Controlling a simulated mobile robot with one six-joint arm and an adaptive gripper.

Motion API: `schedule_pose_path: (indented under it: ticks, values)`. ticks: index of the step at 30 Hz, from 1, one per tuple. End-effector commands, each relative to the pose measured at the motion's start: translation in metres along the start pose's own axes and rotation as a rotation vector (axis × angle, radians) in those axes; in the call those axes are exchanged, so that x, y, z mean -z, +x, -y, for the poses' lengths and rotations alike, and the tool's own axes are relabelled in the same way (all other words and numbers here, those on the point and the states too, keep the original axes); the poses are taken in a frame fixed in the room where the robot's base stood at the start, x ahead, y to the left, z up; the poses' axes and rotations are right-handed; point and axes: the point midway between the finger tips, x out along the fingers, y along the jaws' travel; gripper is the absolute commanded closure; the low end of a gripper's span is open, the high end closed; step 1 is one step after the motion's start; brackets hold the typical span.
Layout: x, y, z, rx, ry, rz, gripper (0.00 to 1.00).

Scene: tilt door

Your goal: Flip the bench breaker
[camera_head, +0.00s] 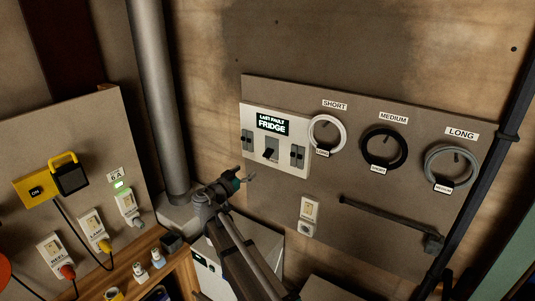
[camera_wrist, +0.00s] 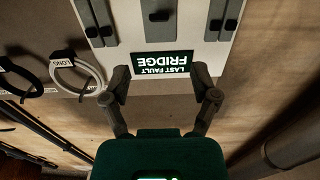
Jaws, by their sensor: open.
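A white breaker panel (camera_head: 284,112) is on the back board, with a black display reading "LAST FAULT FRIDGE" (camera_head: 272,124). I cannot read which one is the bench breaker. The panel appears upside down in the wrist view, with the display (camera_wrist: 176,66) between my fingers and the middle switch (camera_wrist: 159,16) at the top. My gripper (camera_head: 249,176) is open and empty, below and in front of the panel's left part; its two fingers (camera_wrist: 162,84) show spread.
Cable loops hang under SHORT (camera_head: 326,134), MEDIUM (camera_head: 384,148) and LONG (camera_head: 452,168) labels to the right. A socket (camera_head: 310,209) sits below the panel. A grey pipe (camera_head: 160,95) stands left. A left board holds sockets and a yellow device (camera_head: 37,188).

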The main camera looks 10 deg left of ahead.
Motion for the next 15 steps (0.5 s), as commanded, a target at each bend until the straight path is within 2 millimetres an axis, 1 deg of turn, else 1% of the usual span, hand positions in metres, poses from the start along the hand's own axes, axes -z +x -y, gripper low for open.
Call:
schedule_pose_path:
  ticks: [9, 15]
  values:
    - [-0.001, 0.002, -0.001, -0.002, -0.001, 0.002, 0.23]
    - [-0.001, 0.011, 0.0, -0.003, -0.002, 0.002, 0.23]
